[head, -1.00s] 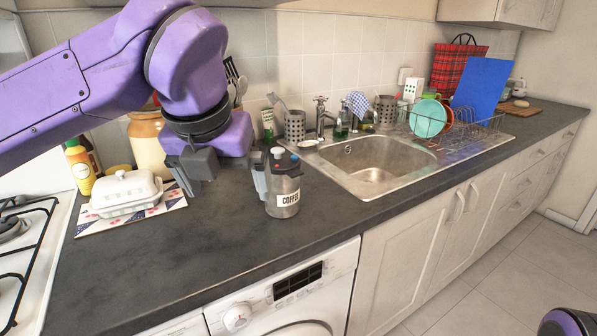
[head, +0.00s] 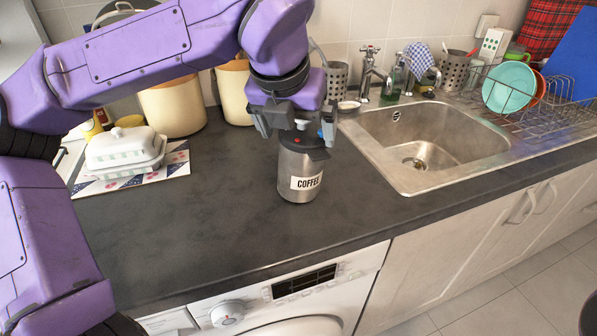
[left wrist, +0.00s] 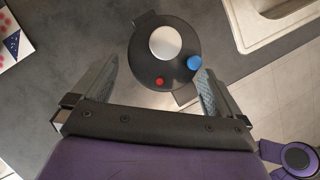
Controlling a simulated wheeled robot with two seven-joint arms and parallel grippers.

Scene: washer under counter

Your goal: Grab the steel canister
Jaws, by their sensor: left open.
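The steel canister (head: 300,174) stands upright on the dark counter, with a black lid and a COFFEE label. My left gripper (head: 297,128) is open above it, pointing down, with one finger on each side of the lid in the head view. In the left wrist view the canister's round black lid (left wrist: 178,62), with a white knob and red and blue dots, lies between and slightly ahead of the open fingers (left wrist: 157,88). I cannot tell whether a finger touches it. My right gripper is not in view.
The sink (head: 432,150) lies right of the canister. A white butter dish (head: 124,150) on a patterned board stands left, and cream jars (head: 172,108) stand behind. The counter's front edge is above the washer (head: 290,300). Counter left of the canister is clear.

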